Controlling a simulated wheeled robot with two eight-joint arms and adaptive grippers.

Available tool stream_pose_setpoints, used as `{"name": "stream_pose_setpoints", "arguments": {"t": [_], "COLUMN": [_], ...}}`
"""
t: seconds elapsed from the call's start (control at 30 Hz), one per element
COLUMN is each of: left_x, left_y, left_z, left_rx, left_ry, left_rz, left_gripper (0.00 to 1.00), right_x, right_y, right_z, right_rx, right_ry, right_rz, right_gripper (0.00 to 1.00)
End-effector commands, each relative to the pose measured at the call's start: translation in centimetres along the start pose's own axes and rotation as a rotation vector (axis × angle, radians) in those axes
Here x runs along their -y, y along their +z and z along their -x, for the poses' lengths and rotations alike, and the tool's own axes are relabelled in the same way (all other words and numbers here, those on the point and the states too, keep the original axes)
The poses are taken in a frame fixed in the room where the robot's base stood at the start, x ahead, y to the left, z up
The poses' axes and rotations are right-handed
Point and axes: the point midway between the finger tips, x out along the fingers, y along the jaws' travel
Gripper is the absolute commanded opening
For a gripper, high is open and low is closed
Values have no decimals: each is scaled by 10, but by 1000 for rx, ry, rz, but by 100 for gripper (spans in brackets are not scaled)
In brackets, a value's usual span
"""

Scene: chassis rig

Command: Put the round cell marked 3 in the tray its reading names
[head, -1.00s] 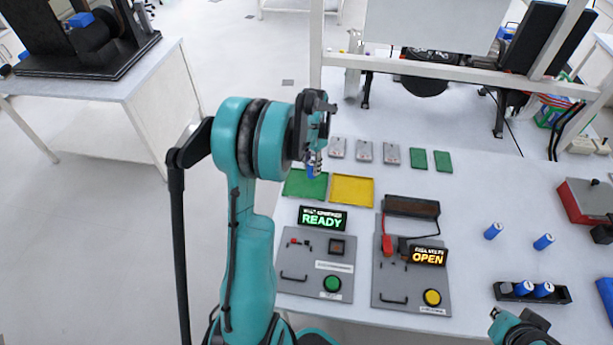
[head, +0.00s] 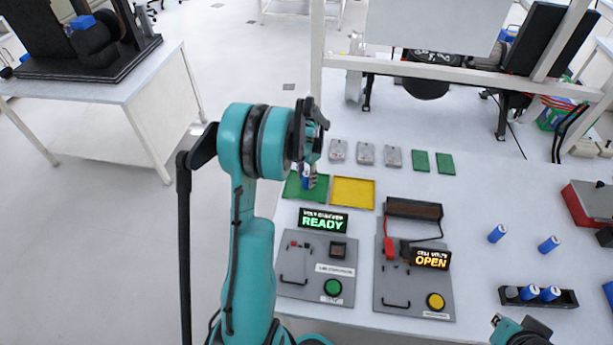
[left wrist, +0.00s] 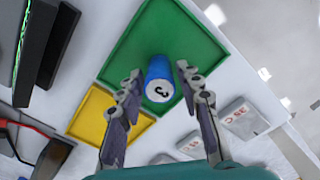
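The round blue cell (left wrist: 158,80), its white end marked 3, is over the green tray (left wrist: 203,47) in the left wrist view. It also shows in the head view (head: 306,182), partly hidden by my left gripper (head: 311,170). The fingers of my left gripper (left wrist: 159,73) stand apart on either side of the cell, with a visible gap at each side. I cannot tell whether the cell fully rests on the tray floor. The yellow tray (head: 353,191) beside it is empty. My right gripper (head: 520,331) is at the bottom edge, partly cut off.
A panel with a READY display (head: 323,221) and one with an OPEN display (head: 431,259) stand in front of the trays. Two loose blue cells (head: 497,233) and a black cell holder (head: 567,299) are at the right. Grey blocks (head: 365,154) and green plates (head: 445,163) lie behind.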

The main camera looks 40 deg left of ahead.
Motion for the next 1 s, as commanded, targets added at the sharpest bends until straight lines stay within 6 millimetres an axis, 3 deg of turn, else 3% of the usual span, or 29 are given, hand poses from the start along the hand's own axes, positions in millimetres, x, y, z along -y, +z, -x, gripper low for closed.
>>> {"name": "stream_pose_setpoints", "arguments": {"t": [0.43,0.8,1.0], "left_x": [0,0,0], "left_y": [0,0,0], "left_z": [10,89,117], "left_rx": [0,0,0], "left_ry": [0,0,0], "left_rz": [0,0,0], "left_gripper": [47,47,47], "right_x": [0,0,0], "right_y": [-4,-15,-19], "right_z": [5,21,26], "right_rx": [0,0,0], "right_ry": [0,0,0], "right_rz": [0,0,0], "right_gripper": [0,0,0]}}
